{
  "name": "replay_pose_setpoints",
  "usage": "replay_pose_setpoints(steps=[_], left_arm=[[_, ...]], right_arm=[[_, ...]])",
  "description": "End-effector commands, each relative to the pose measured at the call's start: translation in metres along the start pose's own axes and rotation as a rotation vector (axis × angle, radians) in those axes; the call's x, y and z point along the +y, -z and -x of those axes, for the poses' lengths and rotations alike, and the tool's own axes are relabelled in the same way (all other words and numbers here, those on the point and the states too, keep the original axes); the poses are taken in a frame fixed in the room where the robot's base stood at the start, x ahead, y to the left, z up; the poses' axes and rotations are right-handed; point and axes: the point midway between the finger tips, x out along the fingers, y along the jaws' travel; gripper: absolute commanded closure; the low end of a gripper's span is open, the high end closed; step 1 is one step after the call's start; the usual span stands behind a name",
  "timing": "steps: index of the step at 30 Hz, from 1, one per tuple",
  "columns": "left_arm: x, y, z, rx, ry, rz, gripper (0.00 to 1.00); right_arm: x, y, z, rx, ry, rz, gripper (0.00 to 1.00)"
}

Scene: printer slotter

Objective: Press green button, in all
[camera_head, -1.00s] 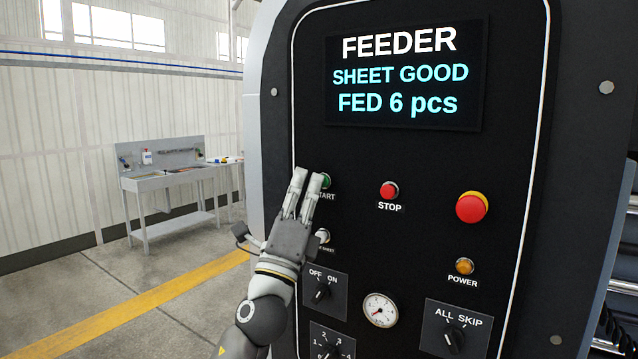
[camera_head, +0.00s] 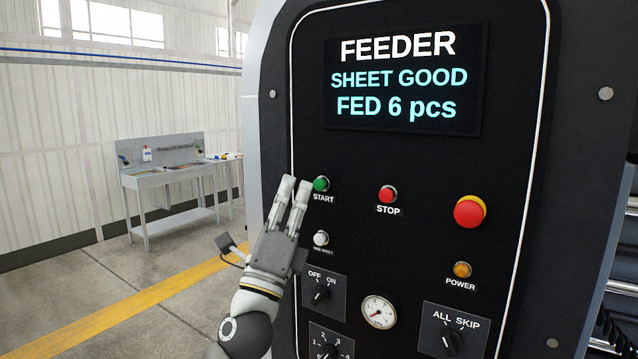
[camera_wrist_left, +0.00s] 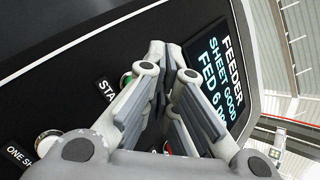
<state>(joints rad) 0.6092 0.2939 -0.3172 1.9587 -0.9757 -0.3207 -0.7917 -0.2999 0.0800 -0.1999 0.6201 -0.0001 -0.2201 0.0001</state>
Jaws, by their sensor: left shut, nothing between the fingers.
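The green START button (camera_head: 321,184) is on the black feeder panel (camera_head: 420,160), left of the red STOP button. My left gripper (camera_head: 295,184) is shut and empty, its fingertips just left of the green button in the head view and apart from it in the picture. In the left wrist view the gripper's fingers (camera_wrist_left: 170,60) cover most of the green button (camera_wrist_left: 127,79), of which only a sliver shows. The display (camera_head: 402,80) reads FEEDER, SHEET GOOD, FED 6 pcs. My right gripper is not in view.
The panel also has a red STOP button (camera_head: 387,194), a big red knob with a yellow collar (camera_head: 469,211), a white button (camera_head: 321,239), an orange POWER button (camera_head: 462,270), dials and a gauge (camera_head: 379,312). A workbench (camera_head: 165,180) stands far left; floor between is clear.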

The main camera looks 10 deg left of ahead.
Motion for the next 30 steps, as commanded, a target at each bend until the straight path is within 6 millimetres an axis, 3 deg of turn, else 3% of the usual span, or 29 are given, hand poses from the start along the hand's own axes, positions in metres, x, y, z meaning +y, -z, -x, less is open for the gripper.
replay_pose_setpoints(steps=[12, 30], left_arm=[[-0.019, -0.018, 0.024, 0.001, 0.000, 0.000, 1.00], [-0.019, -0.018, 0.025, 0.000, 0.000, 0.002, 1.00]], right_arm=[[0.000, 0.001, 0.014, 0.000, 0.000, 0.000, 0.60], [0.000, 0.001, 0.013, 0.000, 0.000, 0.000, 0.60]])
